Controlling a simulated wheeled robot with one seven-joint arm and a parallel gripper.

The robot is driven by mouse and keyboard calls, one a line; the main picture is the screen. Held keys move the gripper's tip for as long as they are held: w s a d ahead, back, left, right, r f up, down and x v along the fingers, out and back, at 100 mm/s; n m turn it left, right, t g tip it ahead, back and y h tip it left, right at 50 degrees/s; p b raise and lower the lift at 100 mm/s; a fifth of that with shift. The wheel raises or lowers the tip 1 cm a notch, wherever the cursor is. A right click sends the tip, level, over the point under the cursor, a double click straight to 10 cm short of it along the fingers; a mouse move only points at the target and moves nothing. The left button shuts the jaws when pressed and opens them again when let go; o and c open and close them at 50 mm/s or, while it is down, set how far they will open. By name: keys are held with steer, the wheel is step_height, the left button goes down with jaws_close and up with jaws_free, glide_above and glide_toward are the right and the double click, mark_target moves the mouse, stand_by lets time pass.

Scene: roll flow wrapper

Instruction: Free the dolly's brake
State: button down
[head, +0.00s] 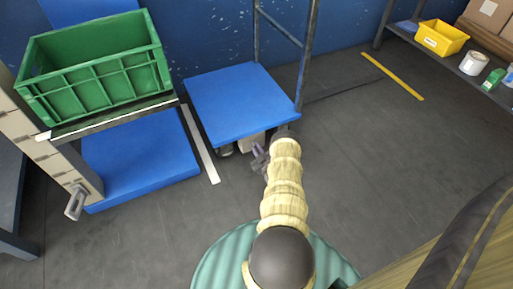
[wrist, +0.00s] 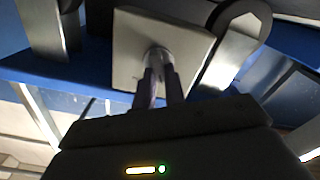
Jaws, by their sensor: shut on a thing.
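The dolly (head: 240,100) has a flat blue deck and a grey upright handle frame at its far right side. Under its front edge a pale block, which looks like its brake (head: 250,143), shows partly. In the wrist view the brake is a pale square plate (wrist: 130,55) with a short round stub (wrist: 158,58) in its middle. My gripper (head: 259,153) is low at the dolly's front edge. In the wrist view its fingers (wrist: 158,82) are close together on the stub. My arm hides part of the dolly's front right corner.
A green crate (head: 100,75) sits on a stand to the left, above a blue platform (head: 140,165). A white floor strip (head: 200,145) runs beside the dolly. The floor at right is open, up to a shelf with a yellow bin (head: 441,38).

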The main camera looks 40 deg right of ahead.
steer(key=shift+a+n, duration=0.1)
steer(key=shift+n, duration=0.2)
steer(key=c, duration=1.5)
jaws_free()
steer(key=shift+o, duration=0.2)
step_height(320, 180, up, 10)
steer(key=p, duration=0.6)
